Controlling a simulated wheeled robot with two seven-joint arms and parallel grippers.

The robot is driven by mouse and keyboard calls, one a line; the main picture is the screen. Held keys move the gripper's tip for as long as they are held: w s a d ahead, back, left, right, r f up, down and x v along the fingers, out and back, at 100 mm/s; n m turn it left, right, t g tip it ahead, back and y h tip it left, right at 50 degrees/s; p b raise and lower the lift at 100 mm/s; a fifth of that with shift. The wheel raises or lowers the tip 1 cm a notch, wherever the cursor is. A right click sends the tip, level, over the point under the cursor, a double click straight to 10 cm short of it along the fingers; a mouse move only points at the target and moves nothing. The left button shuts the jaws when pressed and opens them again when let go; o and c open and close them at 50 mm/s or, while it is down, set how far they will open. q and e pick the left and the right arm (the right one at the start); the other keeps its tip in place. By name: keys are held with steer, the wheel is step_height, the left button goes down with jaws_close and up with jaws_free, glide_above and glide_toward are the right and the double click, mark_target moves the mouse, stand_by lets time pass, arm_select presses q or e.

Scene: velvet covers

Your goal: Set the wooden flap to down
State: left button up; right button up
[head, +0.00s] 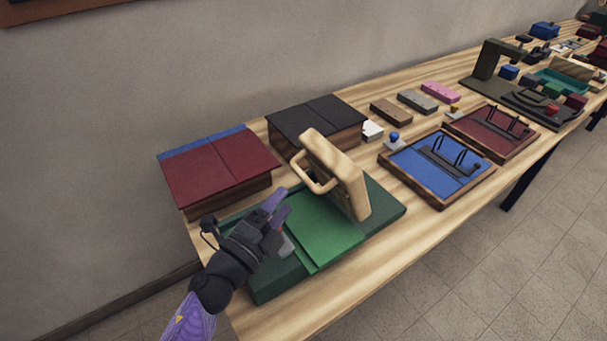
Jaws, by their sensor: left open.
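The wooden flap (341,175) is a pale wood panel with a loop handle (312,173) on its left face. It stands raised, tilted a little, on the green base (384,205) at the near left of the table. A lighter green panel (318,231) lies on the base to the left of the flap. My left gripper (277,207) has purple fingers and is open and empty. It is over the left part of the green base, left of the handle and apart from it. My right gripper is not in view.
A box with a red and blue top (220,168) and a box with a black top (317,118) stand behind the green base. Blue (430,170) and dark red (488,135) framed trays lie to the right. The table's front edge is close to the base.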

mark_target(304, 174)
arm_select(q)
steer(key=b+x, duration=0.1)
steer(key=x, duration=0.6)
steer(key=shift+w+d+r, duration=0.1)
steer(key=shift+w+d, duration=0.05)
steer(key=shift+w, duration=0.15)
jaws_close()
stand_by(0.9)
